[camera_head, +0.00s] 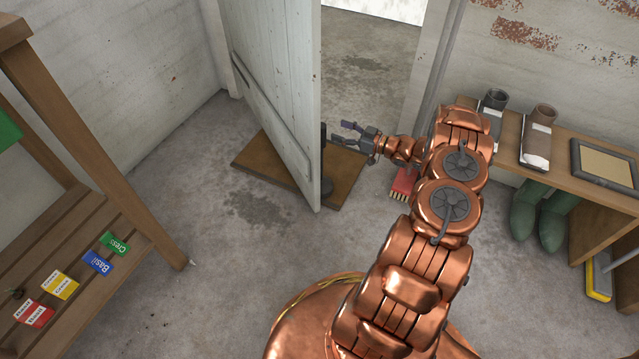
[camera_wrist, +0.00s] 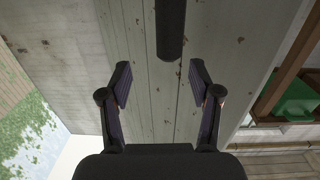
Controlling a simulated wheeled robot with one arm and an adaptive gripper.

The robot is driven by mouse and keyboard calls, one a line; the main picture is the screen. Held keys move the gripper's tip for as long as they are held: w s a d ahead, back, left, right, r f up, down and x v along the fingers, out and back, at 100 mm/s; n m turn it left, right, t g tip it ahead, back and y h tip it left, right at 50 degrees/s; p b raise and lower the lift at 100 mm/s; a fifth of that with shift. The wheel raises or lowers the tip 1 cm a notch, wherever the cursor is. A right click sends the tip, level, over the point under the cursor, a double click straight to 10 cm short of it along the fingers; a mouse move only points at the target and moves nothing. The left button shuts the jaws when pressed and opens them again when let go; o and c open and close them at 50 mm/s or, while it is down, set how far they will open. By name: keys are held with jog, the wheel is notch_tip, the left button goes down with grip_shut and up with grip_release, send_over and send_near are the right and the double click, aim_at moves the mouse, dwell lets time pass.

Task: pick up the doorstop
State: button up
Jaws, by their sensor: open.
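The doorstop (camera_head: 325,162) looks like a dark upright post with a wider foot, beside the free edge of the white plank door (camera_head: 285,110). It stands on the brown mat (camera_head: 250,160). The door hides part of it in the head view. My gripper (camera_head: 344,133) is open and empty, just right of the post's upper part. In the wrist view, the dark post (camera_wrist: 170,30) enters from the top, in front of the door boards. It lies beyond the spread fingertips of my gripper (camera_wrist: 160,67), roughly centred between them and slightly right. I see no contact.
A red brush (camera_head: 405,182) lies on the floor beneath my wrist. A bench (camera_head: 590,150) with green boots (camera_head: 540,212) below stands at right. A slatted wooden shelf (camera_head: 150,225) with seed packets stands at left. The floor left of centre is clear.

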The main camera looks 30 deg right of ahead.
jog(key=shift+y, duration=0.4)
jog(key=shift+s+a+f+b+x, duration=0.15)
jog(key=shift+b+x, duration=0.4)
jog(key=shift+x, duration=0.65)
jog(key=shift+s+a+f+b+x, duration=0.15)
jog(key=shift+b+x, duration=0.45)
jog(key=shift+x, duration=0.6)
jog(key=shift+a+f+b+x, duration=0.2)
jog(key=shift+b+x, duration=0.35)
jog(key=shift+x, duration=0.65)
grip_shut()
jog(key=shift+d+r, duration=0.1)
